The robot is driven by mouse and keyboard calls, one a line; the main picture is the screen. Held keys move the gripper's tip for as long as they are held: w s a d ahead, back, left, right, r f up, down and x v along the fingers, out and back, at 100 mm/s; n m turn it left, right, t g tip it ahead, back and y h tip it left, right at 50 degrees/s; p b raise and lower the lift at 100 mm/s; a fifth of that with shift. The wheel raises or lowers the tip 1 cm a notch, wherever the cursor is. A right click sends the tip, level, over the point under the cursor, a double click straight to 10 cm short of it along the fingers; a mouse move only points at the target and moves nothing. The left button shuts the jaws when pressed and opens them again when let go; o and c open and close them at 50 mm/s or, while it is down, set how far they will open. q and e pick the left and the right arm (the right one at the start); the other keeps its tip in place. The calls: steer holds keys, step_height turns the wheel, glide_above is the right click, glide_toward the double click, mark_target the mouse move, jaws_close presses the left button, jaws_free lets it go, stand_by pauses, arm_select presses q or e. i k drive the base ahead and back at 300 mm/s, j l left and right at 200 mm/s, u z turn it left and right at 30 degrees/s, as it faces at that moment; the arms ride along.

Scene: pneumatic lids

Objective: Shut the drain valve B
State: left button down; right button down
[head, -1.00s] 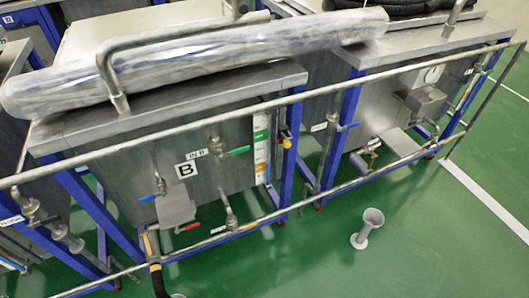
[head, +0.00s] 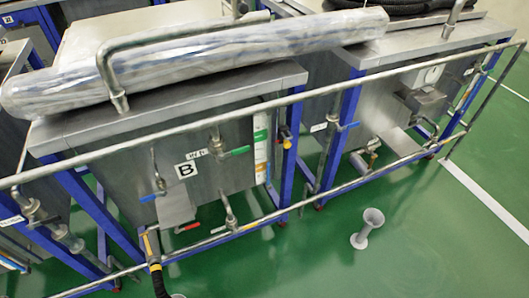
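The steel tank B (head: 130,185) carries a white plate with the letter B (head: 186,170) on its front. Several valves sit on or below this front: one with a green lever (head: 236,152), one with a blue lever (head: 148,198), and one with a red lever (head: 188,228) low down. A pipe with a yellow part (head: 149,245) and a black hose stands at the lower left. The labels are too small to tell which is the drain valve. Neither of my grippers is in view.
A long horizontal rail (head: 250,103) and a lower pipe (head: 250,228) run across the tank fronts. A wrapped roll (head: 200,60) lies on top. A grey funnel-shaped stand (head: 367,228) is on the green floor (head: 430,240), which is mostly clear at the right.

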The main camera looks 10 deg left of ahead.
mark_target(192, 226)
steer(key=i+j+u, duration=0.15)
steer(key=u, duration=0.2)
steer(key=i+u, duration=0.15)
steer(key=u, duration=0.2)
steer(key=i+j+u, duration=0.1)
steer(key=u, duration=0.25)
steer(key=i, duration=0.1)
